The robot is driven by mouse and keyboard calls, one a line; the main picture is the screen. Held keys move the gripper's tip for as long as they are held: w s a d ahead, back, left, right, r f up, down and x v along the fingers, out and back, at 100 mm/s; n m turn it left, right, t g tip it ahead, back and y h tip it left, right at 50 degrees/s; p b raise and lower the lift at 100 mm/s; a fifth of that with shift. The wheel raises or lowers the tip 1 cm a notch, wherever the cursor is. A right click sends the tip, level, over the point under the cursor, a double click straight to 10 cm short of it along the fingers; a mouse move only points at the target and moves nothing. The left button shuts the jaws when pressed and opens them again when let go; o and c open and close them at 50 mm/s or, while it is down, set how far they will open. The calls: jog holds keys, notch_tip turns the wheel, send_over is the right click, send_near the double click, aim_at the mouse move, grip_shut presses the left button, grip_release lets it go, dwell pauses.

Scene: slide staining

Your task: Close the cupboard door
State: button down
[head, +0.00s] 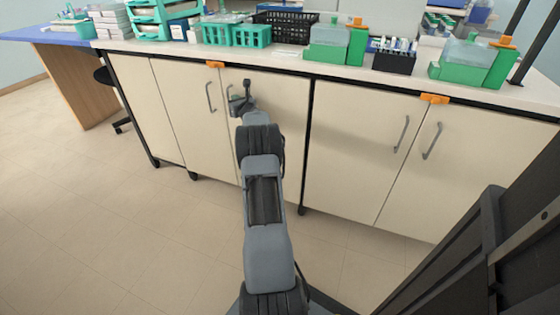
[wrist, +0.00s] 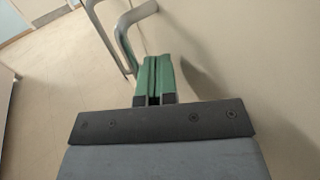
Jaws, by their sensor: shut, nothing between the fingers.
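The cream cupboard doors stand under the bench in the head view. My gripper (head: 236,100) is in front of the right door (head: 285,115) of the left pair, near its handle, which it partly hides. The left door (head: 188,115) of that pair has a grey handle (head: 210,97). Both doors look about flush with the front; a small gap cannot be ruled out. In the wrist view, my green fingers (wrist: 157,62) are together and empty, close to the door face (wrist: 245,65). A curved grey handle (wrist: 127,45) is just beyond them, with another handle (wrist: 103,35) to its left.
An orange catch (head: 215,64) sits above the left pair, another (head: 435,98) above the right pair, whose doors look shut. The bench top (head: 285,62) holds green racks, a black basket (head: 286,26) and boxes. Floor (head: 130,220) is clear at left.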

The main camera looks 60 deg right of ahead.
jog(key=shift+w+d+r+m+h, duration=0.1)
jog(key=shift+d+r+m+h, duration=0.2)
jog(key=shift+d+r+h, duration=0.15)
jog(key=shift+f+b, duration=0.15)
jog(key=shift+b, duration=0.2)
jog(key=s+a+b, duration=0.2)
jog(key=a+b, duration=0.1)
jog(key=a, duration=1.1)
jog(key=shift+s+f+b, duration=0.3)
jog(key=shift+s+b, duration=0.05)
jog(key=shift+b, duration=0.05)
